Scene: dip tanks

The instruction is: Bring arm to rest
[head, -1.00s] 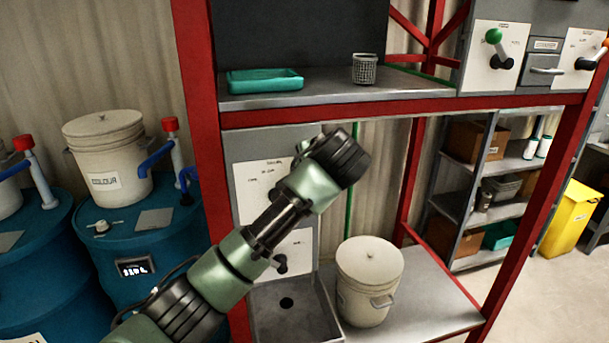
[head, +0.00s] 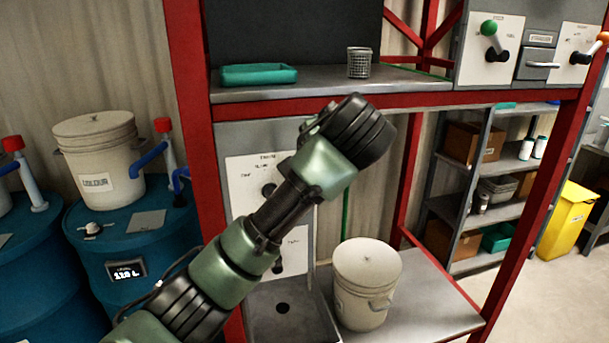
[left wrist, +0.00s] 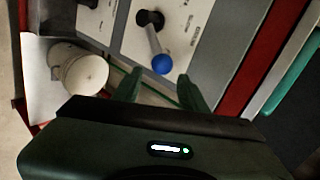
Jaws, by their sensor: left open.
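My left arm (head: 250,240) reaches up and to the right across the head view, in front of a red frame. Its fingers are hidden there behind the wrist. In the left wrist view my left gripper (left wrist: 159,76) is open, with two green fingers apart and nothing held between them. A lever with a blue ball knob (left wrist: 162,64) on a white panel (left wrist: 195,25) shows just beyond the fingertips; the gap to it is unclear. The panel also shows in the head view (head: 240,172), partly covered by my arm. My right gripper is not in view.
A lidded white bucket (head: 366,285) stands on the low shelf beside a grey sink (head: 262,318). A teal tray (head: 258,75) and wire basket (head: 359,62) sit on the upper shelf. A red post (head: 185,130) and blue drums (head: 150,240) stand at left.

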